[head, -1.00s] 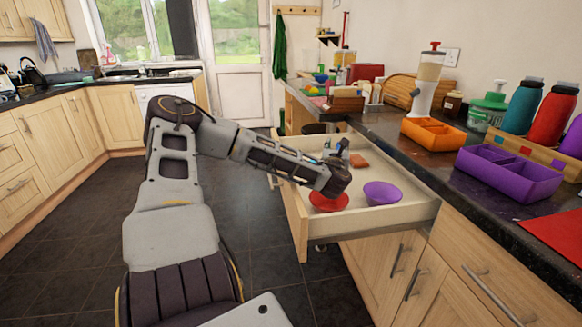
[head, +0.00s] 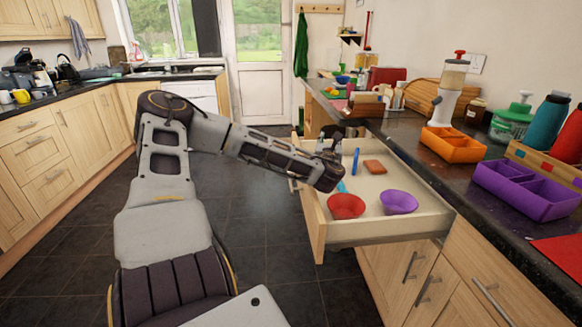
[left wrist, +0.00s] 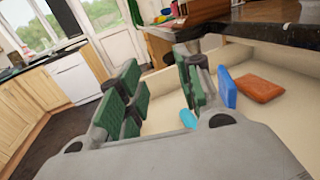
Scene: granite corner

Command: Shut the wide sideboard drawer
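The wide sideboard drawer (head: 425,224) is pulled out, with its light wood front panel (head: 312,222) facing left in the head view. It holds a red bowl (head: 346,206), a purple bowl (head: 398,202), an orange-brown block (head: 374,167) and a blue item (head: 356,161). My left gripper (head: 328,150) is over the drawer's far front part, its arm crossing above the front panel. In the left wrist view its green-padded fingers (left wrist: 160,92) stand apart with nothing gripped. Whether they touch the drawer is unclear. The arm hides part of the front panel. My right gripper is out of view.
The dark counter (head: 430,165) above the drawer carries an orange tray (head: 453,146), a purple tray (head: 525,190), bottles and a dispenser. Cupboard doors with bar handles are below. The tiled floor (head: 255,215) left of the drawer is clear.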

